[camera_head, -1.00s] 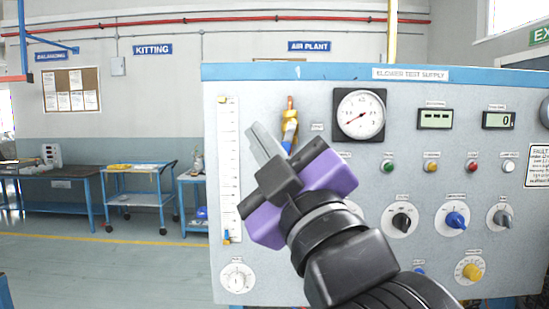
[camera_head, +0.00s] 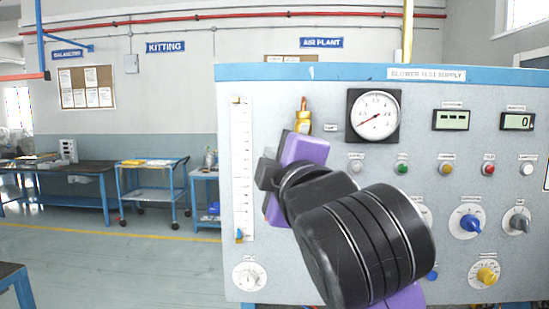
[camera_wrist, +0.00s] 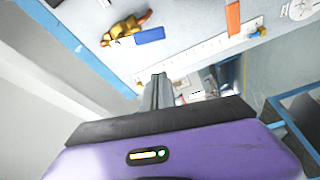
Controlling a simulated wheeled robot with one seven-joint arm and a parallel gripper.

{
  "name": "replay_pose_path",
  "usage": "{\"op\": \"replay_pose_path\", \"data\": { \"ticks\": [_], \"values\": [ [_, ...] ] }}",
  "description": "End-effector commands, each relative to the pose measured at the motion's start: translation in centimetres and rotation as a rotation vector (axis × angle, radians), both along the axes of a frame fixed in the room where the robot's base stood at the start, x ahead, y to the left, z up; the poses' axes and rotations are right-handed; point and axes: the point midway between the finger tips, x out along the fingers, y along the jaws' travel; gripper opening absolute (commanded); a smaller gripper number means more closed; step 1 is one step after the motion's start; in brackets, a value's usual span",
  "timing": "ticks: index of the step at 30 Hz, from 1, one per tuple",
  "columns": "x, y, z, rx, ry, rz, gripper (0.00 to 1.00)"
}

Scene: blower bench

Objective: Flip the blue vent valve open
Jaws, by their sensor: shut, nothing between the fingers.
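The vent valve is a brass fitting (camera_head: 303,122) high on the test panel, left of the round pressure gauge. In the head view my gripper hides its lower part and blue handle. In the wrist view the brass body (camera_wrist: 125,28) is at the upper left, with the short blue handle (camera_wrist: 149,35) sticking out from it. My gripper (camera_head: 281,145) is in front of the panel, just below and left of the brass fitting. In the wrist view its fingers (camera_wrist: 159,90) are shut and empty, visibly apart from the handle. Contact is not visible.
The panel (camera_head: 340,75) carries a white vertical scale (camera_head: 241,170) left of my gripper, and a dial gauge (camera_head: 375,117), lamps and knobs to the right. An orange piece (camera_wrist: 233,17) shows in the wrist view. Open floor and a blue cart (camera_head: 150,185) lie left.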

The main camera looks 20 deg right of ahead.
Motion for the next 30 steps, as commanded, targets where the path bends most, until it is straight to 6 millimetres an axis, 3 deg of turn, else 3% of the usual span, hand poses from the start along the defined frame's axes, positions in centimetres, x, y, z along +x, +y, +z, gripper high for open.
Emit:
{"op": "replay_pose_path", "data": {
  "ticks": [8,17,30],
  "values": [
    [5.0,0.0,0.6,0.001,0.002,0.000,0.00],
    [3.8,-3.2,-0.4,0.001,0.000,-0.001,0.00],
    [3.6,-3.7,-0.6,0.001,0.000,0.001,0.00]
  ]
}}
